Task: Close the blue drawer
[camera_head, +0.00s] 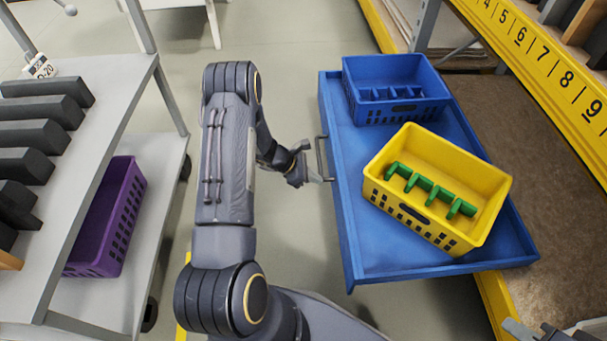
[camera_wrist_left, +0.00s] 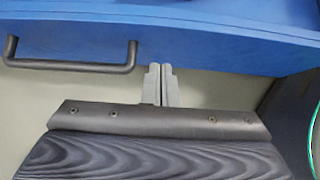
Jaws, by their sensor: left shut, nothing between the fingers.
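The blue drawer (camera_head: 375,250) is pulled out from under the yellow-edged workbench at the right. Its dark handle (camera_head: 321,158) is on the front face, at the left side of the drawer in the head view. My left gripper (camera_head: 325,179) is shut and empty, close to the front face near the handle. In the left wrist view the shut fingers (camera_wrist_left: 160,72) point at the drawer front (camera_wrist_left: 200,42), to the right of the handle (camera_wrist_left: 70,66). I cannot tell whether the fingertips touch it.
In the drawer are a blue crate (camera_head: 395,113) and a yellow crate (camera_head: 385,192) with a green insert. The workbench edge (camera_head: 540,70) has a numbered scale. A grey cart (camera_head: 115,85) at the left holds black blocks and a purple crate (camera_head: 125,215). Floor between is free.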

